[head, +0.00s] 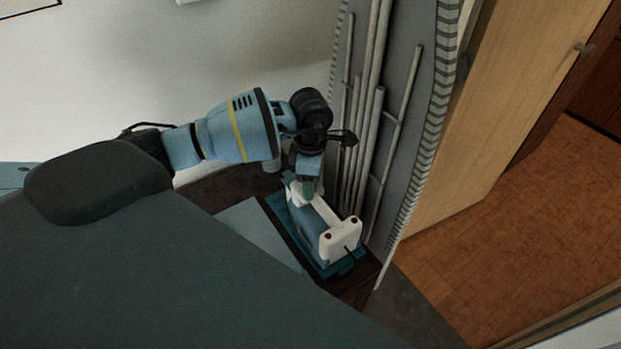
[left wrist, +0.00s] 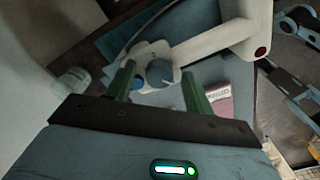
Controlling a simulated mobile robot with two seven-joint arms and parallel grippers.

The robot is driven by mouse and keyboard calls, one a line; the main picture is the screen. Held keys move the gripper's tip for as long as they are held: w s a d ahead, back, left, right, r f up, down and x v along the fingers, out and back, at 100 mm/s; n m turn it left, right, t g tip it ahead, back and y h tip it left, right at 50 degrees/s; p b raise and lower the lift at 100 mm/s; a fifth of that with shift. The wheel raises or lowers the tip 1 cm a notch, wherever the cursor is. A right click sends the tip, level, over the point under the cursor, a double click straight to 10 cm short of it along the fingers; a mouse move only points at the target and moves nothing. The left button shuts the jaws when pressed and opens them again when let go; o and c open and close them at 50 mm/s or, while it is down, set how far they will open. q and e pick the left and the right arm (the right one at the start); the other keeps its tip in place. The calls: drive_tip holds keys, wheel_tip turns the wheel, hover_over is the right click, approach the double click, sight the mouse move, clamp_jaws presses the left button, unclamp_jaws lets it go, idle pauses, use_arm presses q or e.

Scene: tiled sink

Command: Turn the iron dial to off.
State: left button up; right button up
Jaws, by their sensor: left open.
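The iron (head: 341,237), white and blue with a thick white handle, rests in a teal tray (head: 341,268) at the foot of the grey upright board. My left gripper (head: 306,190) is over the iron's far end in the head view. In the left wrist view the iron's white handle (left wrist: 212,43) runs to the upper right. A round blue dial (left wrist: 160,72) on the white body shows between the open green fingers of my left gripper (left wrist: 158,90). I cannot tell whether a finger touches it, nor read its setting. My right gripper is not in view.
A grey board with vertical pipes (head: 372,120) stands close behind the iron. A light wooden door (head: 490,120) and wood floor (head: 500,240) are to the right.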

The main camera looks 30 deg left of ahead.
use_arm(q)
drive_tip(key=shift+r, duration=3.9)
